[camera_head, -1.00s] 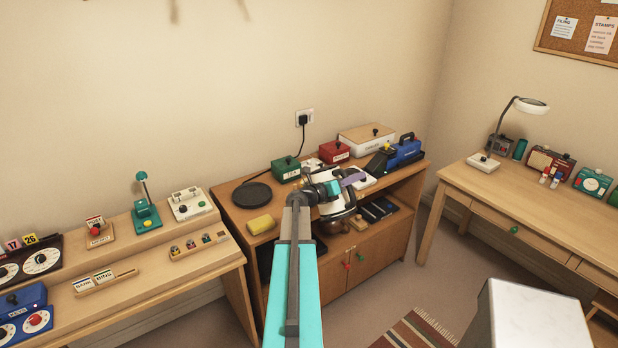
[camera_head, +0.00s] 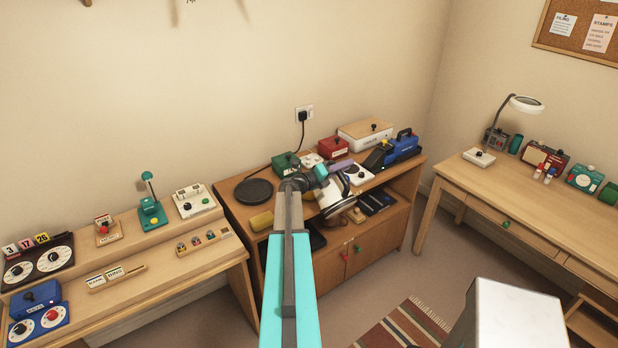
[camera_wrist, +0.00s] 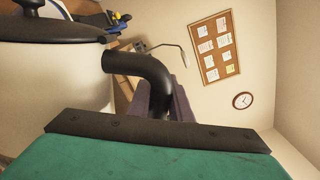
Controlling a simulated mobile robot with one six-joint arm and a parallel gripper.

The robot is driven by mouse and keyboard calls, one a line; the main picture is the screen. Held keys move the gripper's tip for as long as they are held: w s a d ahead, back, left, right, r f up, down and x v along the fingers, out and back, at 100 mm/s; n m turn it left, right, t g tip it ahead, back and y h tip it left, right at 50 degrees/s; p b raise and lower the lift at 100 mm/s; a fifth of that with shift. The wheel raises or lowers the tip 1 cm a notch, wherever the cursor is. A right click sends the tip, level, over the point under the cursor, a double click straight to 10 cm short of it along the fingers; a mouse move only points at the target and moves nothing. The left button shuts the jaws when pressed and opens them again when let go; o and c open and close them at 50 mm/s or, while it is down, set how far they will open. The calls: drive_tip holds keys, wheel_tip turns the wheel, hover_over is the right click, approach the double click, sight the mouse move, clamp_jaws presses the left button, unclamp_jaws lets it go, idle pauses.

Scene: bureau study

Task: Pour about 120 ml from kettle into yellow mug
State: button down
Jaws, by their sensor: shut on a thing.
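The kettle (camera_head: 331,194) has a white body with a dark base, and it looks tilted in the head view, in front of the sideboard. The wrist view shows its white body (camera_wrist: 50,92), dark lid and curved black handle (camera_wrist: 146,68) close up. My gripper (camera_head: 341,172) is shut on the kettle's handle, with its purple fingers (camera_wrist: 178,105) around it. The handle's far end is hidden behind a dark bar on my wrist.
Desks stand left and right. Open floor shows at the lower right.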

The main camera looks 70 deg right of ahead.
drive_tip(key=shift+w+d+r+n, duration=0.5)
drive_tip(key=shift+w+r+n, duration=0.2)
drive_tip(key=shift+w+r, duration=0.15)
drive_tip(key=shift+w+d+r+n, duration=0.5)
drive_tip(key=shift+w+r+n, duration=0.2)
drive_tip(key=shift+r, duration=0.1)
drive_tip(key=shift+w+d+r+n, duration=0.3)
drive_tip(key=shift+w+d+n, duration=0.15)
drive_tip(key=shift+w, duration=0.25)
drive_tip(key=shift+w+d+r, duration=0.2)
drive_tip(key=shift+w+d, duration=0.1)
drive_tip(key=shift+w, duration=0.15)
idle(1.5)
drive_tip(key=shift+s+a+f+m, duration=0.2)
drive_tip(key=shift+s+a+f, duration=0.1)
drive_tip(key=shift+s+a, duration=0.25)
drive_tip(key=shift+s+a+f+m, duration=0.15)
drive_tip(key=shift+s+a+f, duration=0.15)
drive_tip(key=shift+s, duration=0.4)
drive_tip(key=shift+s+a+f+m, duration=0.35)
drive_tip(key=shift+s+f+m, duration=0.2)
drive_tip(key=shift+s+m, duration=0.15)
drive_tip(key=shift+s+a+f+m+b, duration=0.2)
drive_tip(key=shift+s+a+f+m, duration=0.1)
drive_tip(key=shift+s+f+m, duration=0.2)
drive_tip(key=shift+s+a+f+m+b, duration=0.15)
drive_tip(key=shift+s+a+f+m, duration=0.15)
drive_tip(key=shift+s+f+m, duration=0.15)
drive_tip(key=shift+f, duration=0.15)
